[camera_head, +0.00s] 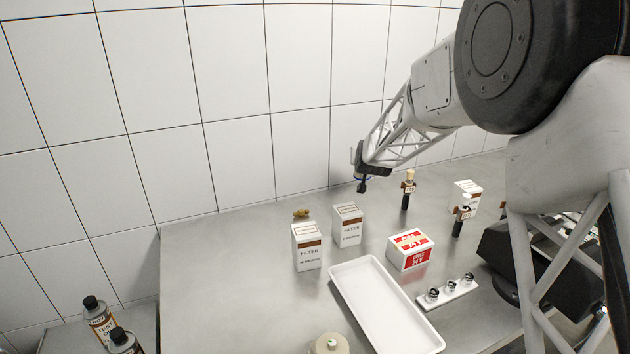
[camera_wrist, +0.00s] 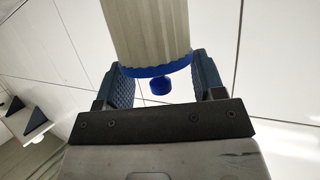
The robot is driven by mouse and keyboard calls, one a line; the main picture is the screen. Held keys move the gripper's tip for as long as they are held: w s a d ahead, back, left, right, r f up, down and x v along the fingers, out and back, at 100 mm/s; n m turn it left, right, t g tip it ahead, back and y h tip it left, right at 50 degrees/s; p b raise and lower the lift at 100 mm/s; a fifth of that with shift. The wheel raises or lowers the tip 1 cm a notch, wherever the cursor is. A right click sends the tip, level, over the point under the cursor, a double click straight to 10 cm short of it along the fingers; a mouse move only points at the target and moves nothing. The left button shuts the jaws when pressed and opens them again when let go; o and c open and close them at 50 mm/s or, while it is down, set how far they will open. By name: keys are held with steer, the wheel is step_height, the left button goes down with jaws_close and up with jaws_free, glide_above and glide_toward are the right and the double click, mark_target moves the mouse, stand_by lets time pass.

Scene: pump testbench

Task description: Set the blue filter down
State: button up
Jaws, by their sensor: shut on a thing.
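My gripper (camera_head: 362,182) is high above the back of the bench, near the wall, in the head view. In the wrist view my gripper (camera_wrist: 163,82) has its two blue textured fingers on either side of the blue filter (camera_wrist: 148,30) and is shut on it. The filter is a pale ribbed cylinder with a blue rim and a blue knob at the near end. Its far end is cut off by the picture edge.
Two filter boxes (camera_head: 307,247) (camera_head: 347,225) stand on the grey bench (camera_head: 220,290), with a small brass part (camera_head: 301,213) behind. A white tray (camera_head: 345,290), a red-and-white box (camera_head: 410,250) and a white holder (camera_head: 447,291) are in front. Bare bench is at left.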

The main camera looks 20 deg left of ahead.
steer(key=shift+s+a, duration=0.1)
steer(key=shift+s, duration=0.05)
steer(key=s+a+n+g+y, duration=0.1)
steer(key=s+a, duration=0.3)
steer(key=s, duration=0.8)
steer(key=s+a+r+n+g+y, duration=0.15)
steer(key=s+a, duration=0.25)
steer(key=s, duration=0.8)
steer(key=s+a+n+g+y, duration=0.15)
steer(key=s+a, duration=0.25)
steer(key=s, duration=0.7)
steer(key=s+a+f+t, duration=0.1)
steer(key=s+a+f, duration=0.4)
steer(key=f, duration=0.1)
steer(key=shift+a+n+y, duration=0.25)
steer(key=shift+n+y, duration=0.05)
steer(key=shift+w+a+f, duration=0.1)
steer(key=w+a+f, duration=0.1)
steer(key=w+a, duration=0.9)
steer(key=a, duration=0.1)
steer(key=shift+w+a+f, duration=0.2)
steer(key=shift+a+f, duration=0.05)
steer(key=shift+a, duration=0.15)
steer(key=shift+f, duration=1.75)
